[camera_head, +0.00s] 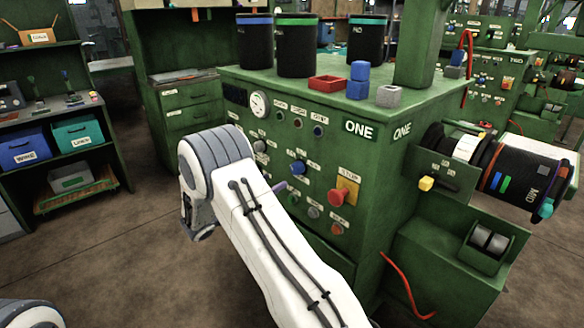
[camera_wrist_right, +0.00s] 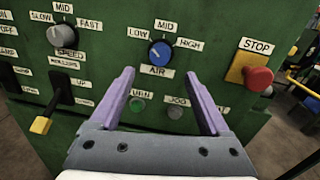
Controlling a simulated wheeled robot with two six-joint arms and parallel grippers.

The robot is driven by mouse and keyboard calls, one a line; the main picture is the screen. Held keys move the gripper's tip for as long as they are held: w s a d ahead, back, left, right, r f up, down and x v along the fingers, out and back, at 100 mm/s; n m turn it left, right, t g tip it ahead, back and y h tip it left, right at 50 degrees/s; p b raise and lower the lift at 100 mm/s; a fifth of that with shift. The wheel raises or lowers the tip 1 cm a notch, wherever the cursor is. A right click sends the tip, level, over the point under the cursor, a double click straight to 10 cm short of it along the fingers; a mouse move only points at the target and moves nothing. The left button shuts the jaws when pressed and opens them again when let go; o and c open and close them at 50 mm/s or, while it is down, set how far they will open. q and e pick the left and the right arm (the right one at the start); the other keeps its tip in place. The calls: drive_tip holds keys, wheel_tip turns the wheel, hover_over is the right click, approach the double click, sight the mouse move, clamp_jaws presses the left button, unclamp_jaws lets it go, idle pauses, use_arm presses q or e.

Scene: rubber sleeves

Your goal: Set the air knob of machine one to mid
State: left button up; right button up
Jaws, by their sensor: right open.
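The green machine one (camera_head: 372,128) carries a front panel of knobs and buttons. Its blue air knob (camera_wrist_right: 160,51) has the labels LOW to its left, MID above and HIGH to its right. A small pale mark shows on the knob's upper part, but its exact direction is too small to tell. The knob also shows in the head view (camera_head: 298,167). My right gripper (camera_wrist_right: 158,76) is open and empty, its purple fingers apart in front of the panel, just below the knob in the wrist view. In the head view my right arm hides most of this gripper. My left gripper is out of view.
A red stop button (camera_wrist_right: 258,79) on a yellow plate sits right of the knob. The speed knob (camera_wrist_right: 61,34) and a yellow-tipped lever (camera_wrist_right: 42,124) are to the left. Green and grey buttons lie below. Black spools (camera_head: 297,48) stand on the machine top.

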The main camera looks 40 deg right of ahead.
sight(294, 171)
drive_tip(key=d, duration=0.3)
drive_tip(key=w+d, duration=0.1)
drive_tip(key=d, duration=0.5)
drive_tip(key=shift+w+d+p, duration=0.1)
drive_tip(key=shift+w+p, duration=0.1)
drive_tip(key=shift+p, duration=0.1)
clamp_jaws()
drive_tip(key=shift+f+m+b, duration=0.25)
drive_tip(key=shift+m+b, duration=0.35)
drive_tip(key=shift+b, duration=0.4)
drive_tip(key=m+b, duration=0.7)
drive_tip(key=b, duration=0.3)
drive_tip(key=shift+f+h, duration=0.1)
drive_tip(key=shift+h, duration=0.2)
drive_tip(key=shift+r+m+b, duration=0.2)
drive_tip(key=shift+m+b, duration=0.8)
drive_tip(key=shift+b, duration=0.15)
